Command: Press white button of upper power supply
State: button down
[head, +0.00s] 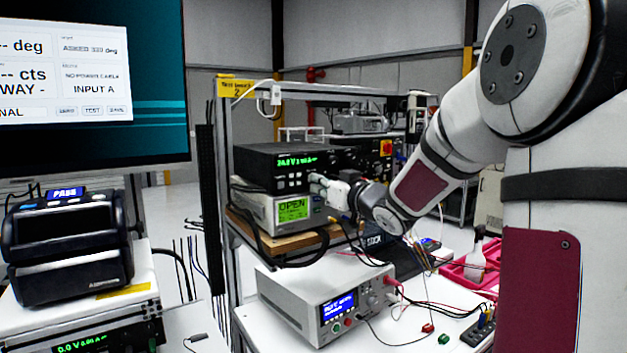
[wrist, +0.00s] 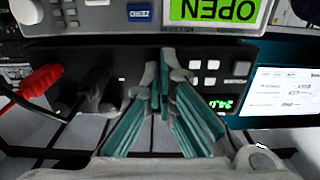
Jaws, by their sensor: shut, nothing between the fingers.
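The upper power supply (head: 257,160) is a black box with a lit green readout, stacked on a light meter. Its black front panel (wrist: 70,66) spans the wrist view, which is upside down. Several small pale buttons (wrist: 211,65) sit on the panel just right of my fingers in that view, and one small white spot (wrist: 122,79) shows to their left. My gripper (wrist: 159,68) is shut and empty, its fingertips at the panel between these. I cannot tell whether they touch it. In the head view my gripper (head: 316,183) is at the front's lower right.
The meter (head: 292,211) showing OPEN is directly beneath, on a wooden shelf. A grey bench supply (head: 300,293) with a blue screen stands on the table below. Red and black leads (wrist: 40,80) plug in beside my fingers. A metal frame post (head: 224,170) stands left.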

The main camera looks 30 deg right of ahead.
jog(key=shift+w, duration=0.3)
dwell(0.5)
jog(key=shift+s, duration=0.15)
jog(key=shift+s+p, duration=0.8)
jog(key=shift+s, duration=0.05)
jog(key=s+p, duration=0.5)
jog(key=s, duration=0.2)
jog(key=shift+s+d, duration=0.15)
jog(key=shift+s, duration=0.1)
dwell(0.7)
